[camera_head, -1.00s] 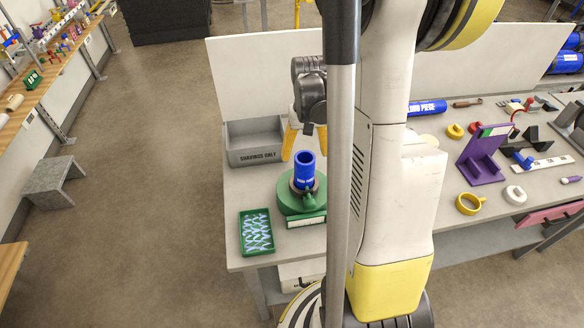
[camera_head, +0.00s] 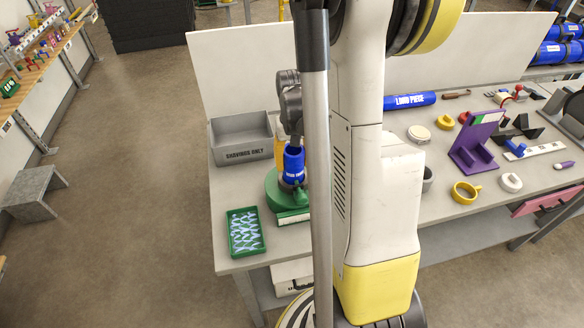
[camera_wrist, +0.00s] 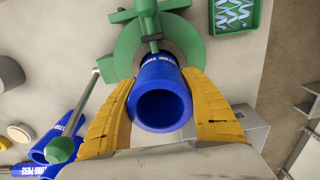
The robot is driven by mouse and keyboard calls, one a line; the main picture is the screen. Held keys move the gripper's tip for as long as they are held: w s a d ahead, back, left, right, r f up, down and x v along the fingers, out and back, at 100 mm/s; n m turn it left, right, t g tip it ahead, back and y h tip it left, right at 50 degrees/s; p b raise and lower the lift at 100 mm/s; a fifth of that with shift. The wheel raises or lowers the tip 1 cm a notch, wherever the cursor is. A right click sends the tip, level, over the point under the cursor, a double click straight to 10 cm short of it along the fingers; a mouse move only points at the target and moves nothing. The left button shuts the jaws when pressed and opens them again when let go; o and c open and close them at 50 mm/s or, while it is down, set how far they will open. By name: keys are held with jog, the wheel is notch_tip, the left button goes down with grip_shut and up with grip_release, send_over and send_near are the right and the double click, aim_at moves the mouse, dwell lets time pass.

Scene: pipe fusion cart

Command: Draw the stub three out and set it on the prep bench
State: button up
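The blue stub (camera_head: 293,165) stands upright in the round green holder (camera_head: 279,201) at the bench's left end. In the wrist view the same blue stub (camera_wrist: 160,95) shows its open end and a white label that I cannot read fully. My gripper (camera_wrist: 160,76) has a yellow finger on each side of the stub, close to its wall. The fingers look open around it; firm contact does not show. In the head view my wrist and arm hide part of the gripper and stub. The prep bench (camera_head: 228,190) is the grey top under the holder.
A grey shavings bin (camera_head: 240,154) and a green tray (camera_head: 262,247) flank the holder. A blue long piece (camera_head: 410,101), yellow ring (camera_head: 465,192) and purple stand (camera_head: 470,150) lie to the right.

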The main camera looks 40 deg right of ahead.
aim_at(294, 150)
jog(key=c, duration=0.6)
jog(key=shift+r, duration=0.15)
jog(key=shift+r+p, duration=2.35)
jog(key=shift+r, duration=1)
